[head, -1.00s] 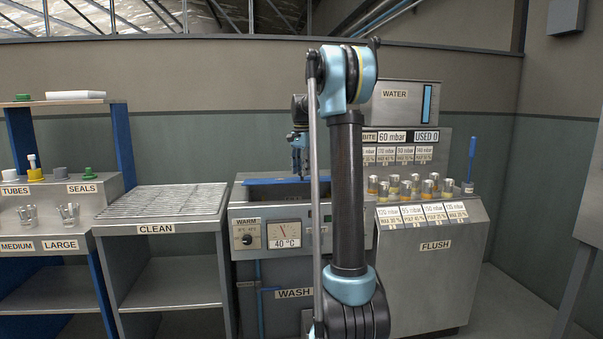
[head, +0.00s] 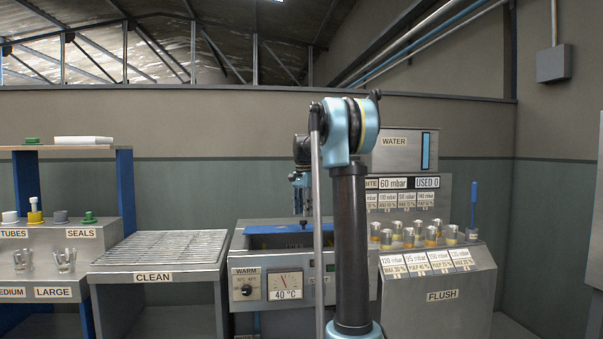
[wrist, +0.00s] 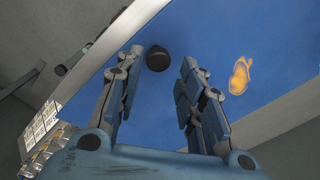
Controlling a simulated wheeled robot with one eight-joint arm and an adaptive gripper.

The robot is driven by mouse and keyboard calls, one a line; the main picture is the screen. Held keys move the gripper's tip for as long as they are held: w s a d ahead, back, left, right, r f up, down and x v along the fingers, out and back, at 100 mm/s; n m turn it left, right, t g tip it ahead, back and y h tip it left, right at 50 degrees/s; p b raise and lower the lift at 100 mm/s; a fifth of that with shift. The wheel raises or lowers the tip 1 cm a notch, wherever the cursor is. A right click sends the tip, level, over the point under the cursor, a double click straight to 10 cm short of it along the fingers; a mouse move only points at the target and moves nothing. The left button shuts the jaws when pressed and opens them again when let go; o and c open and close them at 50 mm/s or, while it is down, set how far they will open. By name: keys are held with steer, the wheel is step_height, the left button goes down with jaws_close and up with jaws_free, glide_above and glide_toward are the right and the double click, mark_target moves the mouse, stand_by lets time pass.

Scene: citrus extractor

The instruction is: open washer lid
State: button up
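The washer (head: 242,269), with the WARM knob and 40 °C dial on its front, stands behind my arm in the head view. A blue surface (head: 268,228) shows on its top, which I take to be the lid; it fills much of the wrist view (wrist: 215,45). A small black knob (wrist: 158,58) stands on it. My gripper (head: 302,210) points down over the washer top. In the wrist view my gripper (wrist: 162,65) has its fingers apart, with the knob seen between the tips. Contact with the knob cannot be told.
The CLEAN rack (head: 160,250) is left of the washer. The FLUSH unit (head: 440,300) with several cups (head: 410,236) on it is to the right. The WATER tank (head: 400,152) is behind. My arm hides part of the washer front. An orange patch (wrist: 240,75) shows on the blue surface.

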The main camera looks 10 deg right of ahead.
steer(key=w+r, duration=0.3)
steer(key=r, duration=1.4)
steer(key=shift+w, duration=0.2)
stand_by(1.4)
steer(key=shift+c, duration=0.2)
